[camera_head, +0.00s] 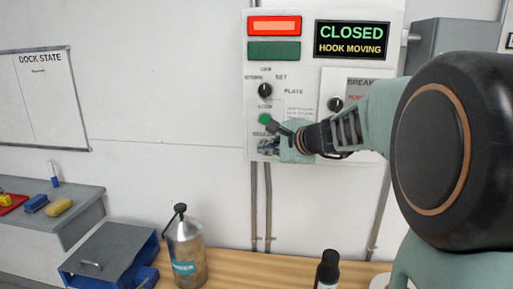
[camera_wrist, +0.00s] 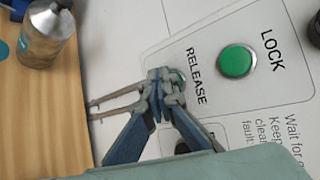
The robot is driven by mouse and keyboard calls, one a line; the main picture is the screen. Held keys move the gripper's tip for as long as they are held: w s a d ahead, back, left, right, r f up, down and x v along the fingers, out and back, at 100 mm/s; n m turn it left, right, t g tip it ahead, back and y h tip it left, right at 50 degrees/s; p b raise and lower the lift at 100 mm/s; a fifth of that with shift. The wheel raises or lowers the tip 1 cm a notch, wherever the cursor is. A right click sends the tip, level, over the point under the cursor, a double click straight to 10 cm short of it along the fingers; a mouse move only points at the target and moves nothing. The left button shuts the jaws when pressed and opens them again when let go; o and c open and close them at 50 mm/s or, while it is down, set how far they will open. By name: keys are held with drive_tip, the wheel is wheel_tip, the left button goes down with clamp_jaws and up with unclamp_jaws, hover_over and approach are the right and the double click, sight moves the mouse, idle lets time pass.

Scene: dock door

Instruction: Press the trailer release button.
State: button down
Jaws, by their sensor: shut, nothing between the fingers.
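The control panel (camera_head: 309,60) hangs on the white wall. The green lock button (camera_head: 265,118) shows on it and is clear in the wrist view (camera_wrist: 236,61), with the word LOCK beside it. The word RELEASE (camera_wrist: 196,75) is printed left of that button in the wrist view. The release button (camera_wrist: 180,76) is mostly hidden behind my fingertips; only a small edge shows. My gripper (camera_wrist: 163,76) is shut and empty, its tips at the release button. I cannot tell whether they touch it. In the head view my gripper (camera_head: 271,127) is at the panel's lower left.
The display (camera_head: 352,40) reads CLOSED, HOOK MOVING. A red lamp (camera_head: 274,25) is lit above a dark green one (camera_head: 274,51). Black knobs (camera_head: 265,90) sit near the buttons. A metal bottle (camera_head: 186,250) and a dark bottle (camera_head: 327,268) stand on the wooden bench (camera_head: 240,265) below.

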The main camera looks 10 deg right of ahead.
drive_tip(key=shift+s, duration=0.1)
idle(0.4)
drive_tip(key=shift+s+a+b, duration=0.2)
drive_tip(key=shift+s+b, duration=0.2)
drive_tip(key=shift+s, duration=0.25)
drive_tip(key=shift+s+a+r+b, duration=0.1)
drive_tip(key=shift+s+a+b, duration=0.15)
drive_tip(key=shift+s, duration=0.55)
drive_tip(key=shift+s+a+f+b, duration=0.1)
drive_tip(key=shift+s+a+b, duration=0.15)
drive_tip(key=shift+s, duration=0.55)
drive_tip(key=shift+s+a+r+b, duration=0.1)
drive_tip(key=shift+s+a+b, duration=0.15)
drive_tip(key=shift+s, duration=0.55)
